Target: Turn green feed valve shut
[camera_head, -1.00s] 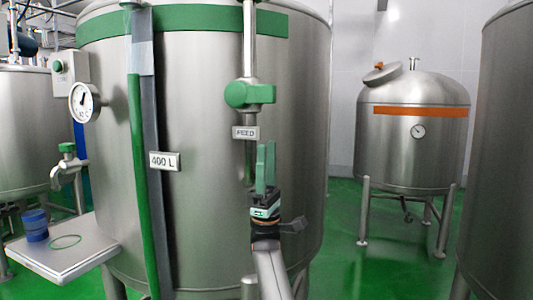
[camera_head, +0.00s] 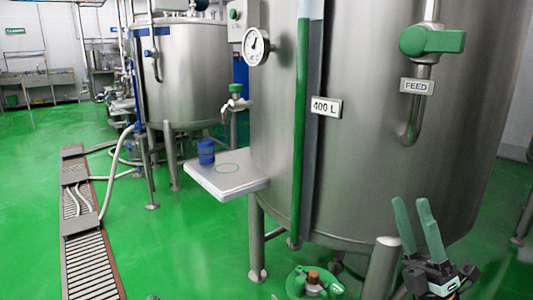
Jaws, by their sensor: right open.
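The green feed valve (camera_head: 432,41) is at the upper right, on a vertical steel pipe on the big tank. Its green handle lies level, across the pipe. The FEED plate (camera_head: 417,86) is just below it. My right gripper (camera_head: 413,203) is at the lower right, well below the valve and in front of the tank's lower part. Its two green fingers point up, apart, with nothing between them. It does not touch the valve. My left gripper is not in view.
The big steel tank (camera_head: 390,150) has a 400 L plate and a dial gauge (camera_head: 256,46). A side shelf (camera_head: 222,188) carries a blue cup (camera_head: 206,151). A green fitting (camera_head: 300,283) is low at the bottom. Green floor is open on the left, beside a drain grate (camera_head: 88,265).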

